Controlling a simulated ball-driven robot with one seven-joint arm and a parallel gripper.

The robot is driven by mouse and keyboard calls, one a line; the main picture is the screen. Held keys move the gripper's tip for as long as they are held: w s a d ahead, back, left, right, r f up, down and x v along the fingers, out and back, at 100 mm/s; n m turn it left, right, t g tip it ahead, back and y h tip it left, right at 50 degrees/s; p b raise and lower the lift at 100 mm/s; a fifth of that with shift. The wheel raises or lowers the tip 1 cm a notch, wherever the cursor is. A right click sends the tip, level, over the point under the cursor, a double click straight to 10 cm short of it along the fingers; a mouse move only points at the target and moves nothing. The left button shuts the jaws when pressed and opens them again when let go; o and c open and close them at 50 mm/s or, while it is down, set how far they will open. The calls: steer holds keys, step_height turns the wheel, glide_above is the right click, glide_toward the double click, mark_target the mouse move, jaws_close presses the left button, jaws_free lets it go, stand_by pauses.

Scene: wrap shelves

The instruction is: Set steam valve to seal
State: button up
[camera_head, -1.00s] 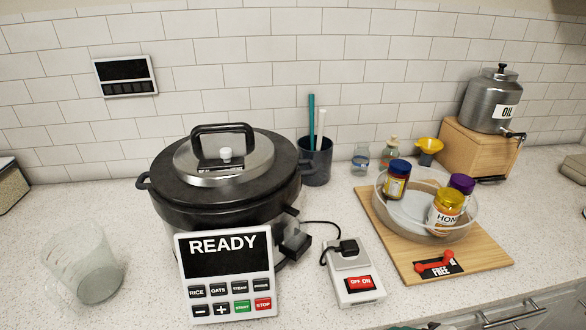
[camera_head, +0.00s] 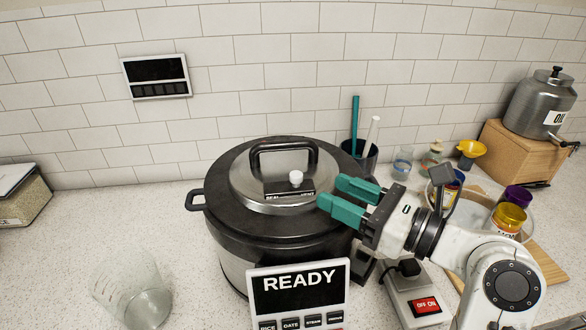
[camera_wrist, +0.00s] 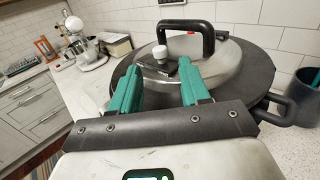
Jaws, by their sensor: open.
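The steam valve (camera_head: 295,178) is a small white knob on the silver lid (camera_head: 245,190) of the black cooker (camera_head: 228,222). A dark label plate (camera_head: 282,195) lies beside it; "SEAL" reads at its left end, and the other end's word is blurred. My gripper (camera_head: 329,191) is open and empty, with teal fingers above the lid's right side, pointing toward the valve. In the wrist view the valve (camera_wrist: 161,52) shows beyond and between the fingertips (camera_wrist: 158,69), apart from both. I cannot tell which setting the valve is at.
The lid handle (camera_head: 285,147) arches just behind the valve. The cooker's panel (camera_head: 300,293) reads READY. A power switch (camera_head: 424,306) lies under my arm. A cup with utensils (camera_head: 366,163) stands behind the cooker. A glass beaker (camera_head: 140,295) stands at front left.

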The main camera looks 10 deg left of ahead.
mark_target(297, 174)
steer(key=p+x, duration=0.1)
steer(key=x, duration=0.8)
steer(key=shift+f, duration=0.1)
steer(key=c, duration=0.7)
jaws_close()
